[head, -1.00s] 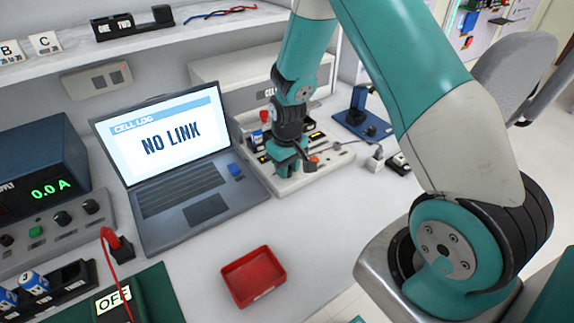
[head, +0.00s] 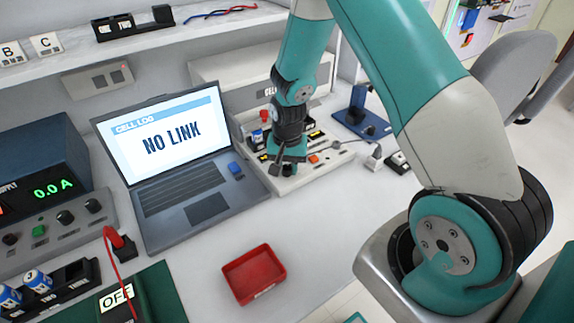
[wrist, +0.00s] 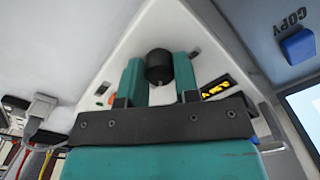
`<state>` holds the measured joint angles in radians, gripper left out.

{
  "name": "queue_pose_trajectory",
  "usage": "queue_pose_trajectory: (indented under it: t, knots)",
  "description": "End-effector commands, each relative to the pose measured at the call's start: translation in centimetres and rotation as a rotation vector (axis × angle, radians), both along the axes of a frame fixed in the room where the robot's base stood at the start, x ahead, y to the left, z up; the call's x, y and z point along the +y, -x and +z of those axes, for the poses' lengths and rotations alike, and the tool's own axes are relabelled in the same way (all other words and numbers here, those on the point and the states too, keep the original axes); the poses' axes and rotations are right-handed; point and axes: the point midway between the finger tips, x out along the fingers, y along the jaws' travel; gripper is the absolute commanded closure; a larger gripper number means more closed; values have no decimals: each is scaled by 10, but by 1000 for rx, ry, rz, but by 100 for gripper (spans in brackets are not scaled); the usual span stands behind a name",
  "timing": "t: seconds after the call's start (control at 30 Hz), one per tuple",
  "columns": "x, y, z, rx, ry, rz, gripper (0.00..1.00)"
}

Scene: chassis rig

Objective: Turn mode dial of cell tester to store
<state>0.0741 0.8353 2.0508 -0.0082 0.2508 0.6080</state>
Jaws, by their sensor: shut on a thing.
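The cell tester (head: 322,172) is a pale unit with a low front deck, right of the laptop. My gripper (head: 280,166) reaches down onto the deck's near left part. In the wrist view, the two teal fingers of my gripper (wrist: 160,76) are closed on the sides of a round black knob, the mode dial (wrist: 159,64). The tester's pale deck (wrist: 150,35) lies behind it. A yellow-on-black display or label (wrist: 217,90) sits right of the fingers. In the head view my gripper hides the dial, and I cannot read its setting.
The open laptop (head: 190,185) reads "NO LINK", with a blue COPY key (wrist: 298,46) at its edge. A red tray (head: 253,273) stands on the bench in front. An orange button (head: 314,158) is just right of my gripper. A blue stand (head: 358,118) is farther right.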

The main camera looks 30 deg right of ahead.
Motion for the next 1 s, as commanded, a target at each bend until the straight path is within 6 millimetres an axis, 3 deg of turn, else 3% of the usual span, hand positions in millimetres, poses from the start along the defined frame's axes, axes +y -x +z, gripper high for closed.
queue_pose_trajectory:
  t: [0.67,0.7,0.77,1.0]
  knots:
    - [0,-1,1,-5,1,-57,94]
    - [0,-1,1,-5,1,-57,62]
    - [0,-1,1,-4,1,-57,48]
    - [0,-1,1,-2,0,-56,45]
